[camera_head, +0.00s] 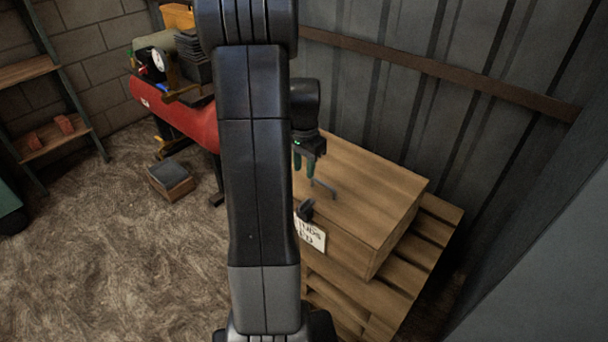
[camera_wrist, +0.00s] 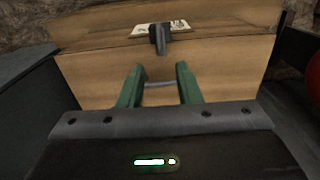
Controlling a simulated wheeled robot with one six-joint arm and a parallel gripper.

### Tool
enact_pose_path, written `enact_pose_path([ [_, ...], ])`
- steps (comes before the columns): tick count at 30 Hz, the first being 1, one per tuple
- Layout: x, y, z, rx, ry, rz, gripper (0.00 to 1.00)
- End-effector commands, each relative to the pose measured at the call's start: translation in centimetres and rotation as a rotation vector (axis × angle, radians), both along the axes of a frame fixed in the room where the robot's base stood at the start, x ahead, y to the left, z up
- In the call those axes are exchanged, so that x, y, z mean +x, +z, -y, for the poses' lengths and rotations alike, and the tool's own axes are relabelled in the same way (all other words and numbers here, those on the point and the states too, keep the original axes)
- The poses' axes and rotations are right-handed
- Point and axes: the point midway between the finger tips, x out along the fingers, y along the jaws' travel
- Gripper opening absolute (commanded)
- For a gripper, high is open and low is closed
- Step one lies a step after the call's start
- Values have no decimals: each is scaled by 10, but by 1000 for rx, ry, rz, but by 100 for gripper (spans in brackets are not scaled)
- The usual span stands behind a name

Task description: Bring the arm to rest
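My gripper (camera_head: 304,170) hangs low over the lid of a wooden crate (camera_head: 365,185), fingers pointing down. In the wrist view its two green fingers (camera_wrist: 160,85) stand apart, so it is open. A thin grey metal handle (camera_head: 323,188) is on the lid just beside the fingertips in the head view. In the wrist view the handle (camera_wrist: 160,96) shows across the gap between the fingers. Whether the fingers touch it I cannot tell. Nothing is visibly held. My dark arm links cover the middle of the head view and hide part of the crate.
The crate stands on a wooden pallet (camera_head: 425,240) by a corrugated wall (camera_head: 440,100). A dark latch (camera_head: 306,210) and a white label (camera_head: 311,236) are at its front. A red compressor tank (camera_head: 175,115), a small box (camera_head: 171,180) and shelves (camera_head: 45,140) stand left. Floor between is open.

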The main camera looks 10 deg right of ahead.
Motion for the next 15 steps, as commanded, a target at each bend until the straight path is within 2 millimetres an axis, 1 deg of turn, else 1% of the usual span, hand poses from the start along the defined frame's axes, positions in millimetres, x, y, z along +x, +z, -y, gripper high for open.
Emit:
enact_pose_path([
  [3, 0, 3, 0, 0, 0, 0, 31],
  [11, 0, 3, 0, 0, 0, -1, 31],
  [15, 0, -5, 0, 0, 0, -3, 31],
])
